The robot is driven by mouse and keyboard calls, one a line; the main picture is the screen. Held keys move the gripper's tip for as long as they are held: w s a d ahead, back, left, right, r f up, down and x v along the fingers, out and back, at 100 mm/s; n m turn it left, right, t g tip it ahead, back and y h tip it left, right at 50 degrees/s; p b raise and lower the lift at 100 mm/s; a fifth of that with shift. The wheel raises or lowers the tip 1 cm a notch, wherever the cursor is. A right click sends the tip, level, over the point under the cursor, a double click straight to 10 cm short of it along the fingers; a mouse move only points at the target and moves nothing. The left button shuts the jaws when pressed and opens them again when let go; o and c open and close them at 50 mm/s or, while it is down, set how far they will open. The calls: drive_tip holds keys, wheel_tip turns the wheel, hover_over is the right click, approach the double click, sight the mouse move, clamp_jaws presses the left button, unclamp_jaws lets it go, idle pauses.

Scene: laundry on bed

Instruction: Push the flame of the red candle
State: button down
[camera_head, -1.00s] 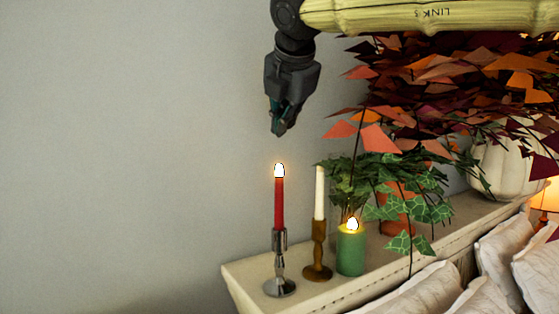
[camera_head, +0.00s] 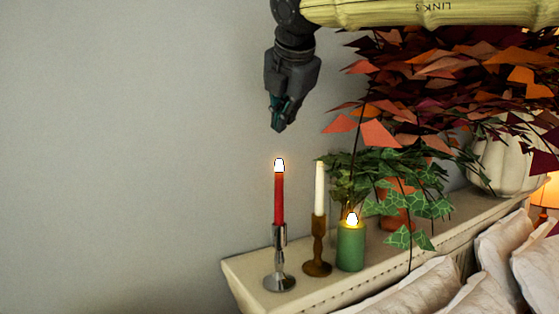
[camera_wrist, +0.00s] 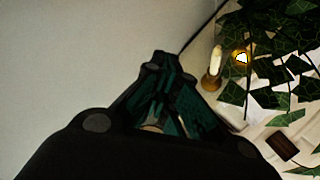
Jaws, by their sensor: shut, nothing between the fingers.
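The red candle (camera_head: 279,200) stands upright in a silver holder (camera_head: 280,272) near the left end of the shelf. Its lit flame (camera_head: 280,165) is a small white-yellow tip. My gripper (camera_head: 279,128) is shut and empty, pointing down, and shows above the flame with a small gap between them in the head view. How far apart they are in depth I cannot tell. In the wrist view my gripper (camera_wrist: 160,60) fills the lower middle, and the red candle is not clearly seen there.
A white candle (camera_head: 319,188) in a brown holder and a lit green candle (camera_head: 351,246) stand right of the red one. The wall area on the left is clear.

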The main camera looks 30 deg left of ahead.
drive_tip(key=shift+d, duration=0.1)
idle(0.4)
drive_tip(key=w+d+r+n+h+b, duration=0.1)
drive_tip(key=w+d+n, duration=0.4)
drive_tip(key=d+n, duration=0.5)
drive_tip(key=w+d+r+n+t+h+b, duration=0.1)
drive_tip(key=w+d+n, duration=0.4)
drive_tip(key=d, duration=1.5)
drive_tip(key=w+d+r+n+h+b, duration=0.1)
drive_tip(key=w+d+n, duration=0.4)
drive_tip(key=d+n, duration=1)
drive_tip(key=shift+w+d+r+n+h, duration=0.2)
drive_tip(key=shift+w+r+n+h, duration=0.2)
drive_tip(key=shift+r, duration=0.4)
